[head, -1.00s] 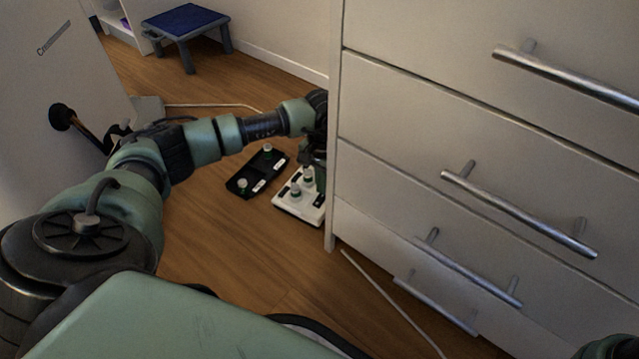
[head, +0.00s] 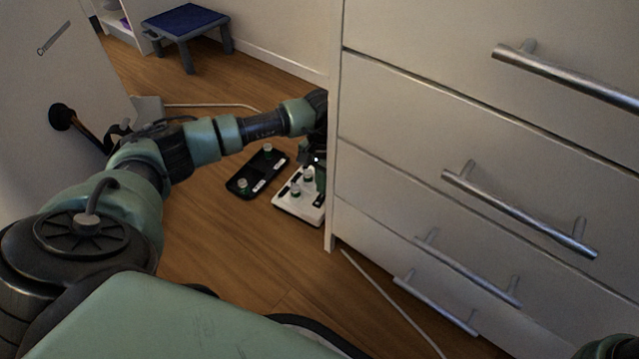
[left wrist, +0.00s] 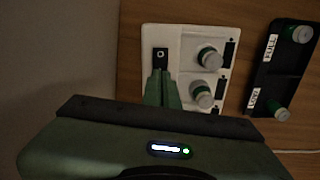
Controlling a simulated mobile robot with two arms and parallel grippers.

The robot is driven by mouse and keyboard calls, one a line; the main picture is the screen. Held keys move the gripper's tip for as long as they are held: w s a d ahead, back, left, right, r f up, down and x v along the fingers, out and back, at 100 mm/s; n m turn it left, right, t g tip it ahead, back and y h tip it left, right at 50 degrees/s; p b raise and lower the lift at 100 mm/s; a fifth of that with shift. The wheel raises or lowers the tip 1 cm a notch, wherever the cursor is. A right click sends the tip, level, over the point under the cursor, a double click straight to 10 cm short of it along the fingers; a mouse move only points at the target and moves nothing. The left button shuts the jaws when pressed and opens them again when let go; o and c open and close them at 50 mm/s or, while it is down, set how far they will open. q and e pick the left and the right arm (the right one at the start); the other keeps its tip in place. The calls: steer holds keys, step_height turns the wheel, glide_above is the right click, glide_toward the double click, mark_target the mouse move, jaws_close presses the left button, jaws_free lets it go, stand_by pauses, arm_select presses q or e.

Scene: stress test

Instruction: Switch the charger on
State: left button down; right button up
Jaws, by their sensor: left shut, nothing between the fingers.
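The charger (left wrist: 185,37) is a white block on the wooden floor; it also shows in the head view (head: 290,205), beside the drawer unit. Two white-and-green batteries, one (left wrist: 208,57) above the other (left wrist: 203,95) in the left wrist view, stand in it. A black switch (left wrist: 160,56) with a small light mark is at its upper left corner. My left gripper (left wrist: 161,76) is shut and empty, its fingertips right at the switch's lower edge; I cannot tell whether they touch. In the head view the drawer unit partly hides this gripper.
A black tray (head: 259,178) with two batteries and labels FULL and LOW lies beside the charger. The white drawer unit (head: 400,120) stands close on the right. A cable (head: 385,295) lies on the floor. A blue-topped stool (head: 187,20) stands farther back.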

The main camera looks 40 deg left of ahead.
arm_select(q)
steer(key=shift+f+b, duration=0.65)
steer(key=shift+f, duration=0.35)
stand_by(0.5)
steer(key=shift+r+p, duration=2.8)
steer(key=shift+r, duration=0.75)
